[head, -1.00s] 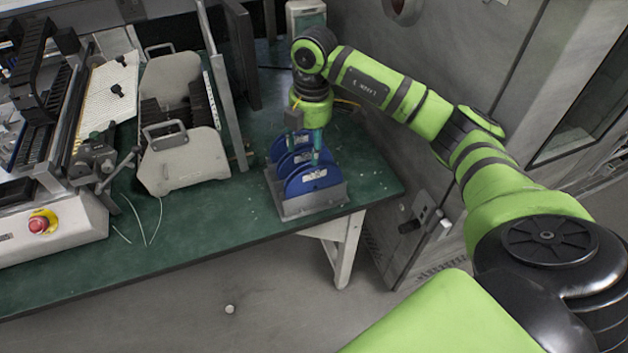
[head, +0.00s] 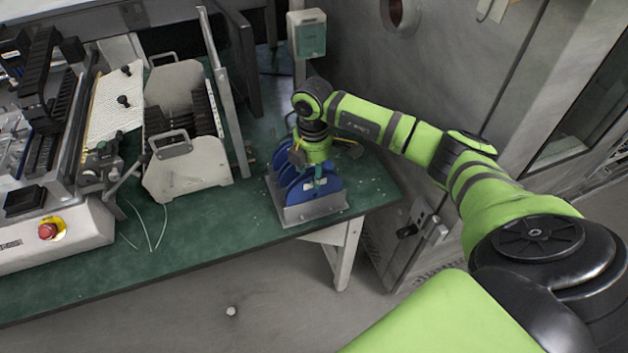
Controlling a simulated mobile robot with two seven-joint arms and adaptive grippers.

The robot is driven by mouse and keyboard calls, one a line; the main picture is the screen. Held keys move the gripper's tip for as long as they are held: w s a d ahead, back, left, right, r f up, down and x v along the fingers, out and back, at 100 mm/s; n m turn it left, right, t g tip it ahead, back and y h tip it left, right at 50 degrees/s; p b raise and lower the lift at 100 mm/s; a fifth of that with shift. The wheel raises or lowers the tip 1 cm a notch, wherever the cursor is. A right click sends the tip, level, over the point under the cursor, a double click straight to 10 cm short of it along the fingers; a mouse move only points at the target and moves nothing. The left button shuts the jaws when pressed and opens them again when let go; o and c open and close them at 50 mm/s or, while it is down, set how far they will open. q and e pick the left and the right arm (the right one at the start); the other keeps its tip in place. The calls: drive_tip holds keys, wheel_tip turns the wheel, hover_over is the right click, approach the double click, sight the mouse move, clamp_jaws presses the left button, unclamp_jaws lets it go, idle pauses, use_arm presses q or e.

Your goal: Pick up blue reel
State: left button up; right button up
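Several blue reels (head: 312,192) stand upright in a row in a grey metal holder (head: 313,213) near the right end of the green table. My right gripper (head: 307,168) comes down from above among the reels, pointing downward. One teal finger shows in front of the middle reels, and the other finger is partly hidden behind the gripper body. The fingertips are down between the reels, so I cannot tell whether they are closed on one. My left gripper is not in view.
A grey rack with handles (head: 190,178) stands left of the reels, with an upright metal bar beside it. A machine with a red button (head: 47,231) fills the far left. A grey cabinet (head: 455,90) stands close on the right. The green table front (head: 215,225) is mostly clear.

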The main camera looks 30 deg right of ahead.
clamp_jaws()
